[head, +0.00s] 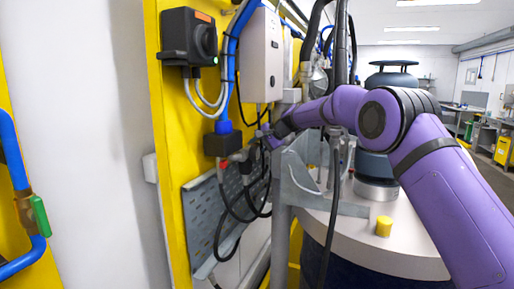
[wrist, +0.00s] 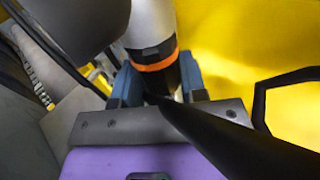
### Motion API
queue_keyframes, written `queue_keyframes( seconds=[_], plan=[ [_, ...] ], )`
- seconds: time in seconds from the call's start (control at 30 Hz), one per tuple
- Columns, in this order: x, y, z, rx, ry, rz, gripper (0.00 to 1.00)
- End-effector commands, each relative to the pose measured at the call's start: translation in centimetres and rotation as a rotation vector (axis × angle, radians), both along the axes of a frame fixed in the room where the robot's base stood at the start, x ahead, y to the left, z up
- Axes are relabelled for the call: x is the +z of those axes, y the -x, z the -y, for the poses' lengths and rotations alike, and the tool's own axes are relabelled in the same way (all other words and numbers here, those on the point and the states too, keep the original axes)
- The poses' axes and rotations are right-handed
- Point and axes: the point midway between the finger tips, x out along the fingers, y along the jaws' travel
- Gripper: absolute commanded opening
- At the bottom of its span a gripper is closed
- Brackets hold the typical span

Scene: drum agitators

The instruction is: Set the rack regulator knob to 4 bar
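The rack regulator knob is hard to single out. In the wrist view a silver cylinder (wrist: 150,25) with an orange band (wrist: 155,62) and a dark lower end stands between the blue fingers of my gripper (wrist: 160,85). The fingers are apart, one on each side of it; I cannot tell whether they touch it. In the head view my gripper (head: 272,136) is at the hoses beside the yellow rack, below a grey box (head: 262,55). Its fingertips are hidden there. No pressure scale is readable.
A black switch box (head: 188,38) and blue hoses (head: 231,65) are on the yellow panel (head: 170,140). Black cables (head: 222,222) hang below my gripper. A drum with a pale lid (head: 400,240) stands at right. A black tube (wrist: 230,135) crosses close to the wrist camera.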

Motion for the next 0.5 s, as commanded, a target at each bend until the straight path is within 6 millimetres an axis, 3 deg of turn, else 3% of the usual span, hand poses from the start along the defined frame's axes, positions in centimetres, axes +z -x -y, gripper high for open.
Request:
queue_keyframes(
  seconds=[0.5],
  plan=[
    [0.12,-0.02,-0.05,0.000,0.133,-0.048,0.15]
  ],
)
